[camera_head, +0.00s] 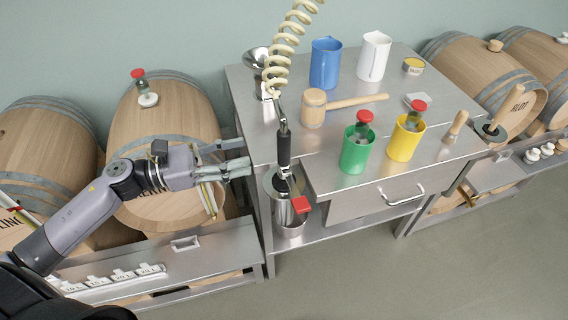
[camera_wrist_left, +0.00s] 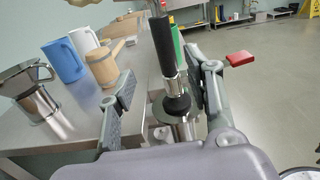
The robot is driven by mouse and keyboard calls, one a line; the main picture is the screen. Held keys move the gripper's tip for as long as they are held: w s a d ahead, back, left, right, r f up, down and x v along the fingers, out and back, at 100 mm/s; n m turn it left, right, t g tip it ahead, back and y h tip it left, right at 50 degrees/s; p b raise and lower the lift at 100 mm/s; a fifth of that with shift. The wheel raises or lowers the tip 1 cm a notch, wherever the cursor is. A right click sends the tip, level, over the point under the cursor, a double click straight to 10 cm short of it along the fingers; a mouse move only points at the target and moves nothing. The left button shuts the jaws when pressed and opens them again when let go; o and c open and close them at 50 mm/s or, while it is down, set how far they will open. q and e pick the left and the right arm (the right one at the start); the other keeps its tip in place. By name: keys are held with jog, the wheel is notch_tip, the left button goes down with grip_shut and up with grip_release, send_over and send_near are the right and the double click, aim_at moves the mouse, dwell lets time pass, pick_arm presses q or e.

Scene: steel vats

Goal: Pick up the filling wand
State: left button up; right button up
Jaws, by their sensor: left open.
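The filling wand (camera_head: 284,150) has a black grip, a steel shaft and a red lever (camera_head: 300,205). It stands upright at the left front corner of the steel table, below a cream coiled hose (camera_head: 284,45). Its lower end is in or in front of a steel holder (camera_head: 291,225); I cannot tell which. My left gripper (camera_head: 244,157) is open and empty, just left of the wand, fingers pointing at it. In the left wrist view the black grip (camera_wrist_left: 164,45) shows between the open fingers (camera_wrist_left: 165,88), beyond them. My right gripper is not in view.
On the steel table (camera_head: 350,135) stand a blue jug (camera_head: 325,63), a white jug (camera_head: 374,56), a wooden mallet (camera_head: 314,108), a green jug (camera_head: 356,150) and a yellow jug (camera_head: 405,139). Barrels (camera_head: 160,125) stand behind my left arm. The floor (camera_head: 440,265) at right front is clear.

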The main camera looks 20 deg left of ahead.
aim_at(284, 145)
pick_arm(q)
jog(key=p+x, duration=0.1)
jog(key=x, duration=0.2)
jog(key=p+x, duration=0.2)
jog(key=x, duration=0.1)
jog(key=p+x, duration=0.2)
jog(key=x, duration=0.2)
jog(key=shift+s+d+r, duration=0.2)
jog(key=shift+r, duration=0.15)
jog(key=shift+w+d+f, duration=0.1)
jog(key=shift+d+f, duration=0.1)
jog(key=shift+d, duration=0.05)
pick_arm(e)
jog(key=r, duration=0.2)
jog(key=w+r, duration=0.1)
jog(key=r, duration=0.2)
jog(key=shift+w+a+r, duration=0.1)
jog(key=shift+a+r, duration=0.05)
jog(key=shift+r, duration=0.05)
pick_arm(q)
jog(key=shift+a, duration=0.1)
jog(key=shift+c, duration=0.2)
grip_shut()
jog(key=shift+r, duration=0.1)
